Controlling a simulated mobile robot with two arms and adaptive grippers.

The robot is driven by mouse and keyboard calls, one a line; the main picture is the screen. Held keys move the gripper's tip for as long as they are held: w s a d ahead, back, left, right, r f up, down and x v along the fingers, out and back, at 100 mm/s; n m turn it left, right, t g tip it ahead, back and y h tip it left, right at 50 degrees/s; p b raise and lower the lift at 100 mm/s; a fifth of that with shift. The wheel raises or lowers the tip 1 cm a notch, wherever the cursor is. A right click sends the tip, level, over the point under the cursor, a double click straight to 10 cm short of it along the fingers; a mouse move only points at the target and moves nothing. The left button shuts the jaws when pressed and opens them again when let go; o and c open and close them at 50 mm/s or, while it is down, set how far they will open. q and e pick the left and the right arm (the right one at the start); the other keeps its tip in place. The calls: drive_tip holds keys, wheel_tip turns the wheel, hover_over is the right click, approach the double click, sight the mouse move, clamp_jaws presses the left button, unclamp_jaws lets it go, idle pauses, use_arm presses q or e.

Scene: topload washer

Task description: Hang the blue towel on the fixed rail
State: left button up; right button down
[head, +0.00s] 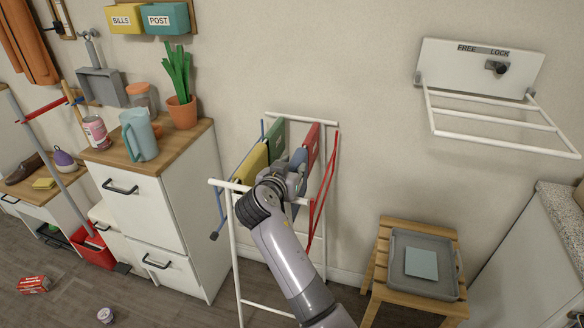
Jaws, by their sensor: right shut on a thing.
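A white standing rack (239,187) stands in the middle, with yellow (253,164), green (275,138) and red (314,146) cloths hanging on it. My right gripper (292,172) is among them, shut on a bluish piece (299,158) that looks like the blue towel. The gripper and wrist hide most of it, so I cannot tell whether it touches a bar. A white wall rack (484,122) of several bars hangs at the upper right, below a plate marked FREE and LOCK. I cannot tell which bar is the fixed rail. My left gripper is out of view.
A wooden stool (379,258) at the lower right bears a grey tray (446,263) with a pale blue-grey square (421,263). A white cabinet (137,205) stands left of the standing rack, with a jug (142,138) and potted plant (182,112) on it. A red strap (323,200) hangs at the rack's right.

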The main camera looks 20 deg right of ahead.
drive_tip(key=c, duration=1.2)
unclamp_jaws()
